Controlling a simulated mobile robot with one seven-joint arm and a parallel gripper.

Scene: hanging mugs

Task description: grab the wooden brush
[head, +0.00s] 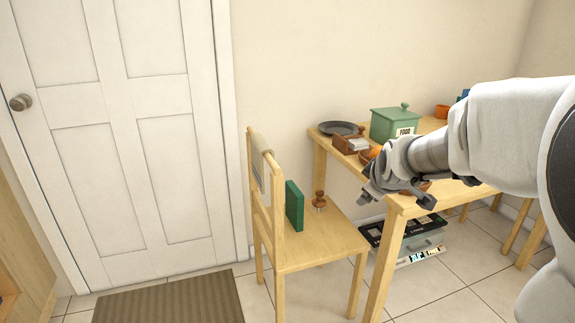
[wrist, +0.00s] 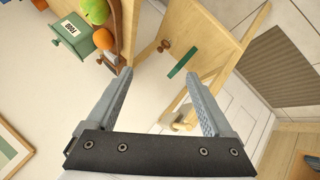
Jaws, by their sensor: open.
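The wooden brush (head: 319,199) is a small brown piece with a round knob on top. It stands upright on the seat of the wooden chair (head: 322,243), to the right of a dark green book (head: 294,206). In the wrist view the brush (wrist: 164,46) shows small, beyond the fingertips and roughly between them. My gripper (head: 392,193) is at the front corner of the table, to the right of the brush and apart from it. In the wrist view my gripper (wrist: 158,76) is open, with nothing between its fingers.
The table (head: 398,205) holds a green food box (head: 394,124), a dark plate (head: 341,128), a wooden holder (head: 350,144) and fruit. The chair's backrest (head: 262,185) rises left of the book.

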